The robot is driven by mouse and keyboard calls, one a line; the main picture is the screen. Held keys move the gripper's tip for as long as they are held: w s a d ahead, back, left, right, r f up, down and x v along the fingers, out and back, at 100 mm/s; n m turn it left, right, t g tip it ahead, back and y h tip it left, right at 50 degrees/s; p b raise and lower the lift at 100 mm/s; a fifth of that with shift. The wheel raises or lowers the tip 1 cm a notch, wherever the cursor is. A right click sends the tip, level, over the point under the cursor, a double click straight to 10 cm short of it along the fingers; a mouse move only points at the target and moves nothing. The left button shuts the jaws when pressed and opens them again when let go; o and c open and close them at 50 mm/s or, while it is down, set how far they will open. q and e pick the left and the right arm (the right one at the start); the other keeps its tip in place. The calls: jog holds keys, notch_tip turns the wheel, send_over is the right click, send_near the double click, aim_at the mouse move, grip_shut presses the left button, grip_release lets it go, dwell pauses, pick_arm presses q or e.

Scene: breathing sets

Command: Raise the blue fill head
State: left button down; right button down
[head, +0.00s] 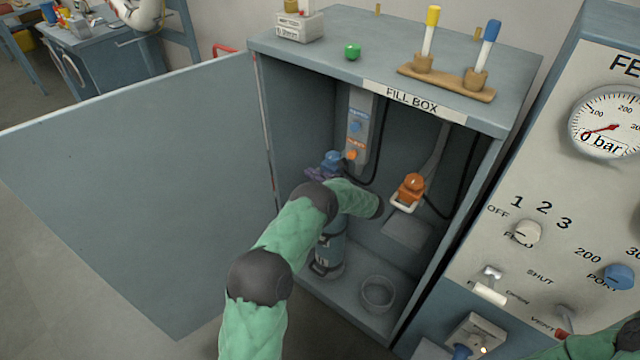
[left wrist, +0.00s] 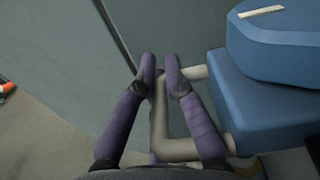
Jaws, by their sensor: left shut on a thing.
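The blue fill head (head: 331,158) is inside the open fill box, at the left, partly hidden by my left arm. In the left wrist view it is the large blue block (left wrist: 275,95) at the right, with a pale bar handle (left wrist: 178,149) on its near side. My left gripper (head: 317,173) has purple fingers, and in the left wrist view they (left wrist: 160,68) are shut on that handle. A dark cylinder (head: 330,252) stands upright below, its top hidden by my arm. I cannot tell whether the fill head touches it. My right gripper is out of view.
An orange fill head (head: 411,187) with a pale handle is at the right in the box. An empty ring holder (head: 378,292) is on the box floor. The open door (head: 140,190) stands at the left. A gauge panel (head: 560,190) is at the right.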

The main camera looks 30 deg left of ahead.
pick_arm(q)
notch_tip(320, 180, up, 7)
jog(key=p, duration=0.2)
jog(key=shift+p, duration=0.4)
jog(key=shift+w, duration=0.1)
jog(key=shift+a, duration=0.1)
jog(key=c, duration=1.6)
grip_release()
jog(key=shift+r, duration=0.1)
jog(key=shift+f, duration=0.2)
